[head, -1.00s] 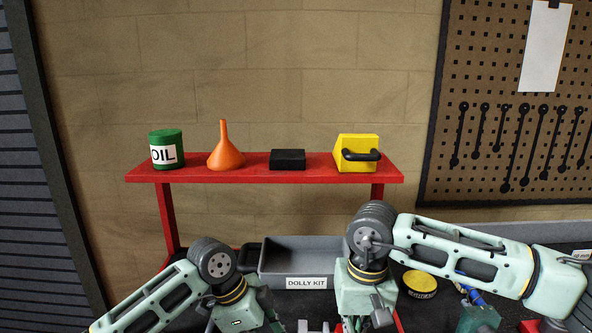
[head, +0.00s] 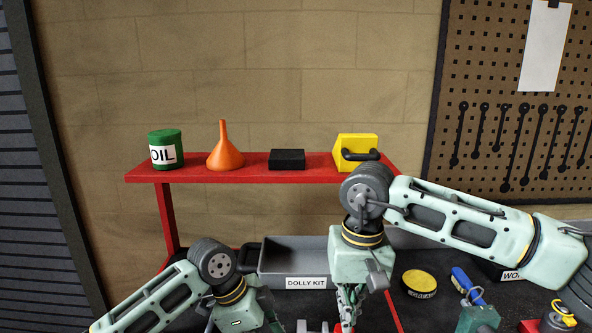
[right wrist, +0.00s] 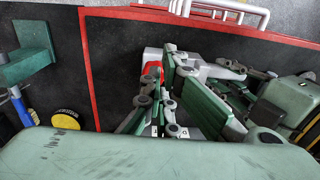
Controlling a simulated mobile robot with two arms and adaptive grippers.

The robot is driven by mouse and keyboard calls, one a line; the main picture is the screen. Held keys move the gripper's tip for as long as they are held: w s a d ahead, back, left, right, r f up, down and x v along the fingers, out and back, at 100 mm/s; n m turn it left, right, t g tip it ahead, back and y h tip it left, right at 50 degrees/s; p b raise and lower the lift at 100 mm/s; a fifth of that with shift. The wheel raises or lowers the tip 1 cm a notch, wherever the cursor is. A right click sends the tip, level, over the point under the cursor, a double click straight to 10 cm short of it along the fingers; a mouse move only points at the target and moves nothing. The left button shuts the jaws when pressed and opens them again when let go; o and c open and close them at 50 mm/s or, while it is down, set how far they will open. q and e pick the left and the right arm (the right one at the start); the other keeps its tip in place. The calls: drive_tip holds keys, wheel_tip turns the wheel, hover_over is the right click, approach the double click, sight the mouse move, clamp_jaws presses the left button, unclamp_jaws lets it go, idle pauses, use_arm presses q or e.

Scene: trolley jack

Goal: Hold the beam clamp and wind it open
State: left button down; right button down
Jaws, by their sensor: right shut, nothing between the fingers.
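The beam clamp is mostly hidden. A small red and grey piece (head: 313,327) at the bottom edge of the head view may be part of it. In the right wrist view a red and pale grey part (right wrist: 152,70) shows behind gripper fingers. My right gripper (head: 348,326) points down just right of that piece in the head view, shut and empty. My left gripper comes in from the right in the right wrist view (right wrist: 195,92), beside the red and grey part. Overlapping fingers hide whether it is open or holds anything.
A grey DOLLY KIT tray (head: 300,283) stands behind the grippers. A yellow tin (head: 420,282), a blue-handled tool (head: 465,282) and a green block (head: 478,320) are at the right. A red shelf (head: 220,174) stands at the back. Dark surface between tray and tin is clear.

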wheel_tip(320, 180, down, 7)
idle(0.6)
drive_tip(key=shift+s+f, duration=0.15)
drive_tip(key=shift+f, duration=0.05)
drive_tip(key=shift+w+d, duration=0.2)
drive_tip(key=shift+d, duration=0.6)
idle(0.7)
drive_tip(key=shift+s+f, duration=0.1)
drive_tip(key=shift+s, duration=0.2)
wheel_tip(320, 180, up, 7)
drive_tip(key=shift+f, duration=0.2)
drive_tip(key=shift+a, duration=0.15)
idle(0.3)
